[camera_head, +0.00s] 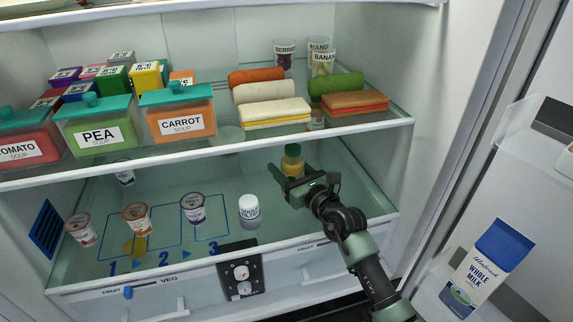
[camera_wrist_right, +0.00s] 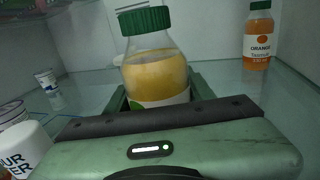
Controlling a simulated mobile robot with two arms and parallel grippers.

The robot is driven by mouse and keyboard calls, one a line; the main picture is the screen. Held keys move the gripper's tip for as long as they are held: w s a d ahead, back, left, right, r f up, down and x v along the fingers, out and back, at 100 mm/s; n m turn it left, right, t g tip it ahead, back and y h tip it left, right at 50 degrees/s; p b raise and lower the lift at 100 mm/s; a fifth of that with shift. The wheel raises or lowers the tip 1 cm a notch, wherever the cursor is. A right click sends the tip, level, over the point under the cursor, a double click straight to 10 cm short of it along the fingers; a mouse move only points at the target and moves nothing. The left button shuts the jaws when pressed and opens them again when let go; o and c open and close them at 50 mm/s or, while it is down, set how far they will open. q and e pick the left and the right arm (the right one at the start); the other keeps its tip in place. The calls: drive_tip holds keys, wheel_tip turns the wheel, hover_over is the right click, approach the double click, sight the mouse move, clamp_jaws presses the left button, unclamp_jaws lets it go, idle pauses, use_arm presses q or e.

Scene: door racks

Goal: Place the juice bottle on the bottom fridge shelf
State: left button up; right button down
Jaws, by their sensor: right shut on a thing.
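The juice bottle (camera_head: 292,163) has a green cap and yellow-orange juice. It stands roughly upright just above the bottom fridge shelf's surface or on it; I cannot tell which. My right gripper (camera_head: 300,186) reaches in from the lower right and is shut on the bottle. In the right wrist view the bottle (camera_wrist_right: 155,75) sits between the fingers (camera_wrist_right: 158,95), and its lower part is hidden behind the gripper body. The bottom fridge shelf (camera_head: 330,215) is greenish glass with blue numbered outlines. My left gripper is not in view.
A white container (camera_head: 249,207) stands left of my gripper, with several cups such as this purple-labelled one (camera_head: 193,207) further left. The middle shelf (camera_head: 390,132) hangs above. Another orange bottle (camera_wrist_right: 258,35) stands behind at the right in the wrist view.

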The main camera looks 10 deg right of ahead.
drive_tip(key=c, duration=0.6)
unclamp_jaws()
drive_tip(key=shift+f, duration=0.15)
drive_tip(key=shift+o, duration=0.2)
drive_tip(key=b+v, duration=0.1)
drive_tip(key=v, duration=0.5)
drive_tip(key=b+v, duration=0.1)
drive_tip(key=v, duration=0.5)
drive_tip(key=shift+s+r, duration=0.1)
drive_tip(key=shift+r, duration=0.15)
